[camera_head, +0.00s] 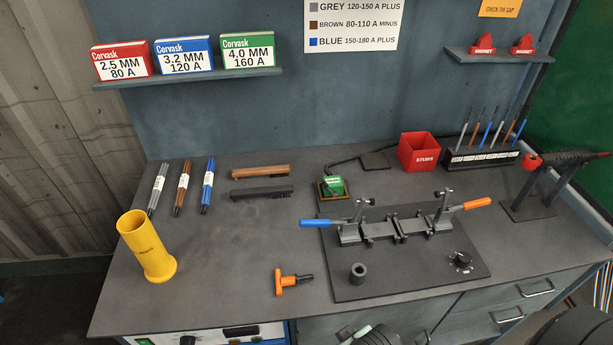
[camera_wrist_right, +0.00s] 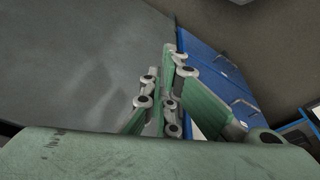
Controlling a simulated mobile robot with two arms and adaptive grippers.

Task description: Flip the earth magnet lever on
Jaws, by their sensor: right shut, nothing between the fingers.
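Two red wedge-shaped pieces labelled MAGNET (camera_head: 484,44) stand on the upper right shelf. My right gripper (camera_wrist_right: 167,52) is shut and empty in the right wrist view, near the bench's blue drawer side. Part of my right arm shows at the bottom of the head view, well in front of the green block. My left gripper is not in view.
A clamp fixture with blue (camera_head: 315,223) and orange (camera_head: 477,203) handles stands on a dark plate before the green block. A red bin (camera_head: 419,152), a torch on a stand (camera_head: 540,180), a yellow cup (camera_head: 148,250) and an orange T-handle tool (camera_head: 287,281) surround it.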

